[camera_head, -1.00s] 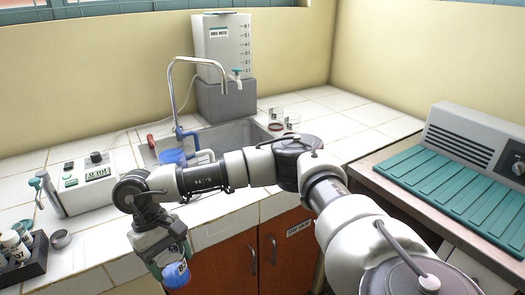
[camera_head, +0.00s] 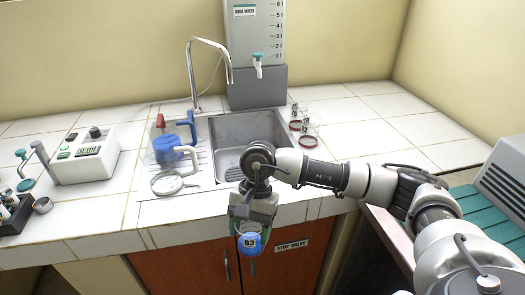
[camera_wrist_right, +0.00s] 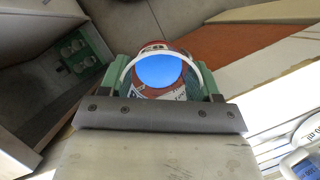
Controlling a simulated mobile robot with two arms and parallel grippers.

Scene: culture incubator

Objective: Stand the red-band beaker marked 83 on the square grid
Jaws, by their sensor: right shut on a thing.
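My right gripper (camera_head: 250,222) is shut on a beaker (camera_head: 249,240) with blue liquid and a dark label that seems to read 83. It hangs in the air in front of the counter's cabinet doors. In the right wrist view the beaker (camera_wrist_right: 158,70) is seen from above between the green fingers, with blue liquid inside a pale rim and red around it; the band is not clear. Two clear vessels with red bands or bases (camera_head: 307,140) stand on the counter right of the sink. I cannot make out a square grid. My left gripper is not in view.
A sink (camera_head: 240,132) with a tall tap is behind my right gripper. A water tank (camera_head: 256,50) stands behind. A control box (camera_head: 85,157) is at left. Tiled counter at right is mostly clear.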

